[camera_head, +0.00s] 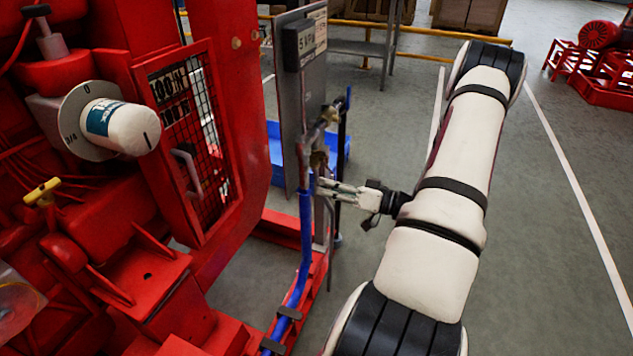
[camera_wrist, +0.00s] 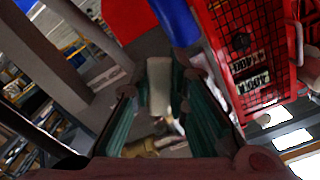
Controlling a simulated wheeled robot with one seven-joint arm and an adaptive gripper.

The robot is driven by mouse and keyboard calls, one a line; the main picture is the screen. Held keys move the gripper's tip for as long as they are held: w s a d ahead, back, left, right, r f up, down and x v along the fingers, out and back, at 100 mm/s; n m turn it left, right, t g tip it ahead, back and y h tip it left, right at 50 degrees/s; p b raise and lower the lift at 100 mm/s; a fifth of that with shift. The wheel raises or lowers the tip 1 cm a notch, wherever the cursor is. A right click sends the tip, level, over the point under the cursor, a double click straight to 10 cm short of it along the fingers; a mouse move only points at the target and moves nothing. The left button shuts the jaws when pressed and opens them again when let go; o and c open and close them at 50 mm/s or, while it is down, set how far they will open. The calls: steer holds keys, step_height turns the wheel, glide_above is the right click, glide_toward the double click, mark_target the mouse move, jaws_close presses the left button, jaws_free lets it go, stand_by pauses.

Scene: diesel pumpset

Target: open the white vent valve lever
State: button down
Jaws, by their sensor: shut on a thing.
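The white vent valve lever (camera_wrist: 160,88) shows in the wrist view as a pale block between my two green-padded fingers. My gripper (camera_wrist: 158,110) is shut on it. Brass parts (camera_wrist: 150,147) also show below the lever in the wrist view. How far the lever is turned cannot be told.
The red pumpset (camera_head: 180,270) with a mesh guard (camera_head: 205,140) stands left of the pipe. A grey panel (camera_head: 292,110) rises behind the valve. A blue bin (camera_head: 276,150) sits on the floor behind.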

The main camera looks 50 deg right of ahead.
steer(key=shift+w+d+f+n+b, duration=0.25)
steer(key=shift+d+n, duration=0.3)
steer(key=shift+n, duration=0.5)
steer(key=shift+w+d+f+n+b, duration=0.1)
steer(key=shift+d+n+b, duration=0.15)
steer(key=shift+d+n, duration=0.55)
steer(key=shift+w+d+f+n+b, duration=0.2)
steer(key=shift+d+n+b, duration=0.1)
steer(key=shift+n, duration=0.95)
steer(key=c, duration=1.5)
jaws_free()
steer(key=v, duration=1.2)
steer(key=shift+r, duration=0.1)
